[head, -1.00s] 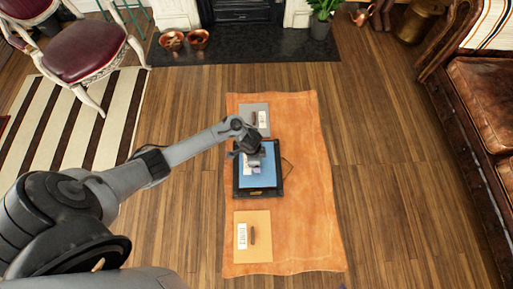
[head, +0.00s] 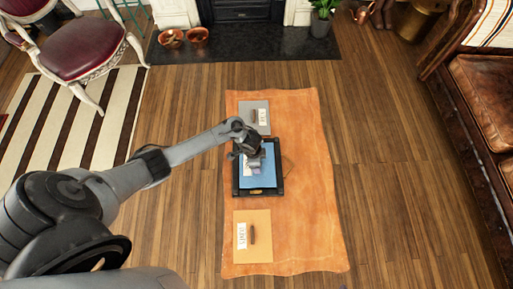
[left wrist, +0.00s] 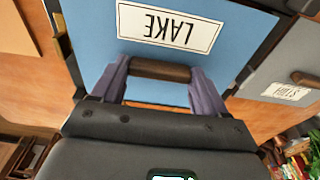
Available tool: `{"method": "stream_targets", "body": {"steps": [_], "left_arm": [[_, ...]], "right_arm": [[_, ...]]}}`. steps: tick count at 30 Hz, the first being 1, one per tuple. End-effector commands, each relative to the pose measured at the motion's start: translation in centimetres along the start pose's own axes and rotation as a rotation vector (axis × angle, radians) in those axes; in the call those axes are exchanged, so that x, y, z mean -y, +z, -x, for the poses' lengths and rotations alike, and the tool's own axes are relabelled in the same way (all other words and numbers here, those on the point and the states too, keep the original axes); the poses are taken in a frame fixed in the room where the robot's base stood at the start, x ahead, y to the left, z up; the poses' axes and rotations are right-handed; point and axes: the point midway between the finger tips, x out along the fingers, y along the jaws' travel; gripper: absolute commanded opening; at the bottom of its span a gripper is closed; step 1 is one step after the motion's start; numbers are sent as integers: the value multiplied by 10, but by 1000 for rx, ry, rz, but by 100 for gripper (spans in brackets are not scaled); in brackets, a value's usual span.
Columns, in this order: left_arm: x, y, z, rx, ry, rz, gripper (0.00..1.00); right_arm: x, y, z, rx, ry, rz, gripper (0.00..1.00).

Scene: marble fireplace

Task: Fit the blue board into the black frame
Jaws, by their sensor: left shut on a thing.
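The blue board (head: 262,181), labelled LAKE, shows within the outline of the black frame (head: 236,180) on the orange table. Dark frame borders show around it in the head view. I cannot tell whether the board lies flush in the frame or slightly above it. My left gripper (head: 254,163) is over the board. In the left wrist view my left gripper (left wrist: 158,80) is shut on the board's brown handle (left wrist: 155,70), beside the label. The blue board (left wrist: 95,50) fills the upper middle there. The arm hides part of the board's far side. My right gripper is not in view.
A grey board (head: 246,113) with a handle and label lies on the orange table (head: 310,200) beyond the frame. An orange board (head: 262,253) with a handle and label lies on the near side. The table's right side is clear.

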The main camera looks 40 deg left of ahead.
Motion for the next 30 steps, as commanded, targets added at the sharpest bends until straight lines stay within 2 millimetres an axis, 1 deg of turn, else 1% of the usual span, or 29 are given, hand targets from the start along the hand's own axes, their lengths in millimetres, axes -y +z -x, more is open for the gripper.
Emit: {"method": "stream_targets", "body": {"steps": [16, 30], "left_arm": [[1, 0, 1, -1, 0, 1, 33], [0, 0, 0, -1, 0, 0, 33]], "right_arm": [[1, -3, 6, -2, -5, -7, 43], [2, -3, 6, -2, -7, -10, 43]]}}
